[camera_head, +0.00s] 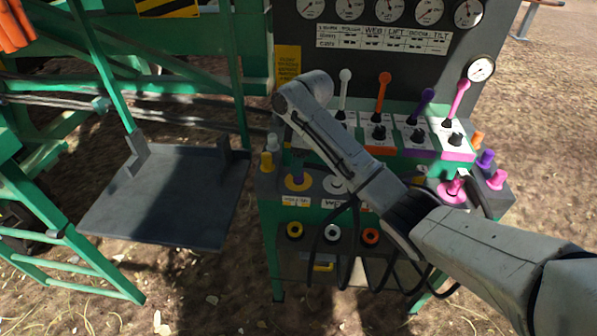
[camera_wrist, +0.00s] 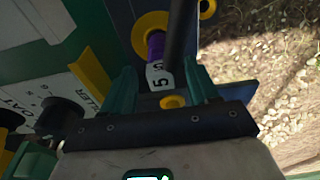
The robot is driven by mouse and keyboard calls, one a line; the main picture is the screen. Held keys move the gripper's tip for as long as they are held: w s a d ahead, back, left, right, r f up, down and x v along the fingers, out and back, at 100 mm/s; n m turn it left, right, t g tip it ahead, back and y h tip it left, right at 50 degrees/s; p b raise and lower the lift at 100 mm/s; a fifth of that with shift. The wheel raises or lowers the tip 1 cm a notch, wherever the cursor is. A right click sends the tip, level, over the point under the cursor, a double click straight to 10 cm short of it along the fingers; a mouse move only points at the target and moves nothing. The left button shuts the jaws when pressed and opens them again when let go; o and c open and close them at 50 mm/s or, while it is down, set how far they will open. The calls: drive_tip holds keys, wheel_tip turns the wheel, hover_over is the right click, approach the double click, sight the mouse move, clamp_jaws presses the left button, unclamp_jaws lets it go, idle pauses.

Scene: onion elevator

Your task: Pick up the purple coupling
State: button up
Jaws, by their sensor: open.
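A purple coupling (camera_wrist: 155,48) with a white band marked with black figures stands in a yellow ring (camera_wrist: 150,22) in the wrist view. In the head view, purple shows above the yellow ring (camera_head: 298,182) at the left of the console's front shelf. This purple part (camera_head: 297,165) is below the end of my arm. My gripper (camera_wrist: 163,80) is open, its two green fingers apart, with the coupling in line with the gap between them. I cannot tell how far the fingertips reach along it. My gripper is not clearly visible in the head view.
Another purple coupling (camera_head: 486,159) stands at the console's right, beside pink (camera_head: 497,180) and orange ones. Coloured levers, including a purple one (camera_head: 424,100), rise behind. Black hoses (camera_head: 333,235) hang in front. A dark platform (camera_head: 170,195) lies left.

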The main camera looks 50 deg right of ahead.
drive_tip(key=shift+a+f, duration=0.1)
drive_tip(key=shift+f, duration=2.25)
clamp_jaws()
